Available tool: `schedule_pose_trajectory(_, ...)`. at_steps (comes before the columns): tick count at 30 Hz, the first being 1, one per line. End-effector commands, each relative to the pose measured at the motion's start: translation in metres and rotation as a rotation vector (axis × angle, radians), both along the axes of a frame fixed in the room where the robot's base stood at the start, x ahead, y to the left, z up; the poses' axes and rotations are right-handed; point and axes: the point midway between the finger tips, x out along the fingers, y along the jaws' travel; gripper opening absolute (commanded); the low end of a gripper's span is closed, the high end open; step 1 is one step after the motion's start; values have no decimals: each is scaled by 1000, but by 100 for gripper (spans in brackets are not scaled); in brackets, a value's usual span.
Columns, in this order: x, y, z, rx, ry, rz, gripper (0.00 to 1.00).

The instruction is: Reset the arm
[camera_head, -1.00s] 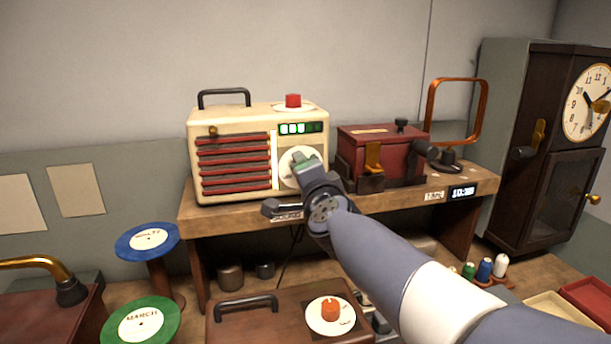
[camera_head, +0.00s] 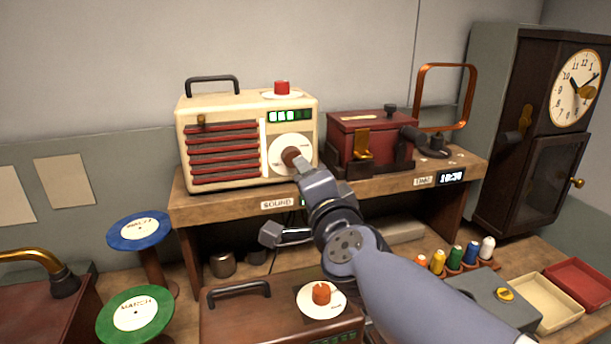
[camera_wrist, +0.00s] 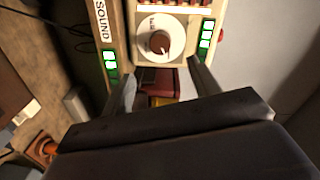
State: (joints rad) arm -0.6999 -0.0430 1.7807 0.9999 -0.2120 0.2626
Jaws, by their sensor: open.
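My arm reaches in from the lower right in the head view. My gripper (camera_head: 304,170) is in front of the cream radio (camera_head: 225,112), just below its large white dial (camera_head: 285,142) with a brown knob. In the wrist view my gripper (camera_wrist: 165,82) has its two fingers spread apart with nothing between them. The dial (camera_wrist: 160,25) and its knob show beyond the fingers, apart from them. The fingertips are small and hard to make out in the head view.
The radio and a dark red box (camera_head: 352,135) stand on a wooden shelf (camera_head: 235,203). A copper loop (camera_head: 421,90) and a tall clock (camera_head: 515,140) are to the right. Thread spools (camera_head: 438,262), a grey box (camera_head: 490,295) and a brown case (camera_head: 225,318) lie below.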

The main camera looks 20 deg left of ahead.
Motion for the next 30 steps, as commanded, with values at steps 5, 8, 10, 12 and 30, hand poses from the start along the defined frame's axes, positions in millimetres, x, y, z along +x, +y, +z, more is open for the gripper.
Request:
schedule_pose_trajectory(5, -2, -1, 0, 0, 0, 0, 58)
schedule_pose_trajectory(8, -2, -1, 0, 0, 0, -1, 58)
schedule_pose_trajectory(10, -1, -1, 0, 0, 0, -1, 58)
schedule_pose_trajectory(12, -1, -1, 0, 0, 0, -1, 58)
schedule_pose_trajectory(30, 65, 37, -4, 0, 1, -1, 58)
